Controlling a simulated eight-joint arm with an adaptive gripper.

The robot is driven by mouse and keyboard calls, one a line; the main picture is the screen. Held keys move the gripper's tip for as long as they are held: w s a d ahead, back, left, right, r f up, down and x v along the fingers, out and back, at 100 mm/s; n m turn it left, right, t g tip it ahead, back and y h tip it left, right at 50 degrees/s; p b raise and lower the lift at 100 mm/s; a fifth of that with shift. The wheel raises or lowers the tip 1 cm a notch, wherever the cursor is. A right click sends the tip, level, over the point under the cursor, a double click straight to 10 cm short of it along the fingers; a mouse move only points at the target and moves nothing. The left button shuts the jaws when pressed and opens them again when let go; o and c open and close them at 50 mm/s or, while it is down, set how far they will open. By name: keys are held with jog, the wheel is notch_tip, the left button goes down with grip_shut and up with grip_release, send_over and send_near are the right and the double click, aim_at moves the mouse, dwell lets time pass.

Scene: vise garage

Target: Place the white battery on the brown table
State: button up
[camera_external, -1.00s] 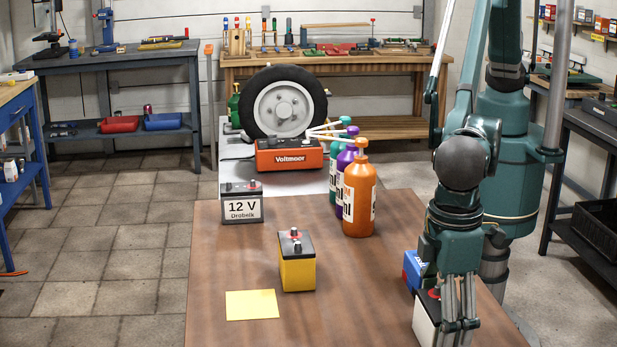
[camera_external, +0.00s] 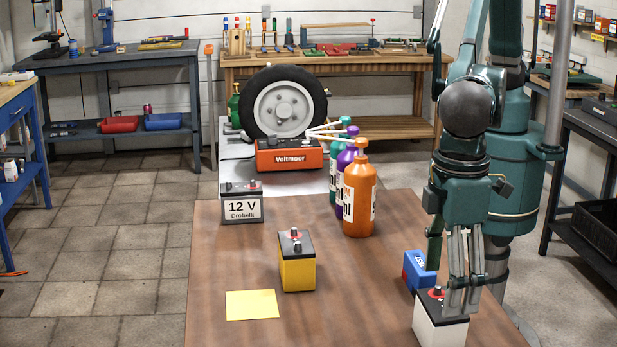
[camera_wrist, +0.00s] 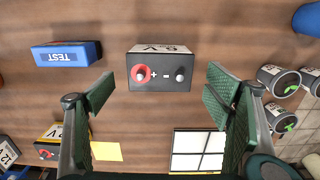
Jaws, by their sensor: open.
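A white battery (camera_external: 440,325) with a black top stands on the brown table (camera_external: 230,280) near its front right. In the wrist view this battery (camera_wrist: 160,78) shows from above, with a red and a grey terminal and a "6 V" label. My gripper (camera_external: 460,300) is at its upper right in the external view, its fingers overlapping the battery's right part. In the wrist view my gripper (camera_wrist: 163,98) has its fingers wide apart, with the battery beyond and between them. Contact cannot be told. Another light-fronted battery (camera_external: 241,207), marked "12 V", stands at the table's far left.
A blue box (camera_external: 419,270) stands just behind the white battery. A yellow battery (camera_external: 298,268) and a flat yellow sheet (camera_external: 252,305) are left of it. An orange bottle (camera_external: 358,200) stands at the back.

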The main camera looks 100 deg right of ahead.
jog(key=shift+r, duration=1.9)
